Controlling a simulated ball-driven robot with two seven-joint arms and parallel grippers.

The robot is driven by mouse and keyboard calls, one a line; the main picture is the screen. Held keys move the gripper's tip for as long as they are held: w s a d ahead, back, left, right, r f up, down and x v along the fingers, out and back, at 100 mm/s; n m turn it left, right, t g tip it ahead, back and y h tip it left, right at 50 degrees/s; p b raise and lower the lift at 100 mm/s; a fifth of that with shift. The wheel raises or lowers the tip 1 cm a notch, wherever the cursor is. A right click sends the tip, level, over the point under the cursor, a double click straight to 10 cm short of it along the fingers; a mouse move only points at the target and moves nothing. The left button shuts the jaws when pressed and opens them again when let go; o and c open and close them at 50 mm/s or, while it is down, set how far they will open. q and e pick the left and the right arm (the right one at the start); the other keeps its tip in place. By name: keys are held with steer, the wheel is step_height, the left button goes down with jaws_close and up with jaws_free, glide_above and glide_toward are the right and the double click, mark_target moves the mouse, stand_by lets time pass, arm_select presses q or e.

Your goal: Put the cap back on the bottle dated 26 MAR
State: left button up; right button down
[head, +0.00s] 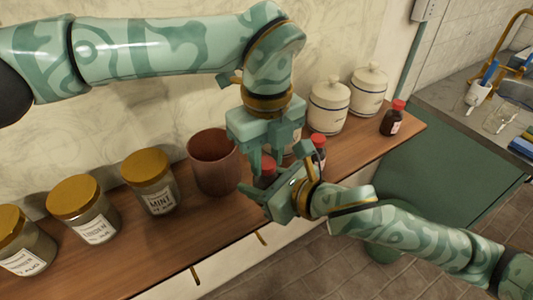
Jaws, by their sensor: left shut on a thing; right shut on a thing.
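A dark brown bottle (262,182) is largely hidden between my two grippers near the shelf's front edge. A red cap (268,166) shows at its top, under my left gripper (262,163), which points down and is shut on the cap. I cannot tell whether the cap is seated on the neck. My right gripper (266,197) comes in from the right, lower down, and is shut on the bottle. Another red-capped bottle (319,152) stands just right, partly hidden. A third red-capped bottle (393,120) stands at the shelf's right end. No date is legible.
A reddish-brown pot (214,163) stands close left of my grippers. Gold-lidded glass jars (150,182) line the wooden shelf (200,232) farther left. Two white lidded canisters (329,106) stand behind. The shelf's front strip at left is clear. A sink counter is at far right.

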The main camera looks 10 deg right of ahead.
arm_select(q)
steer(key=shift+w+m, duration=0.1)
steer(key=shift+m, duration=0.8)
steer(key=o, duration=1.1)
steer(key=shift+r, duration=0.1)
steer(key=shift+r, duration=2.15)
steer(key=shift+c, duration=0.4)
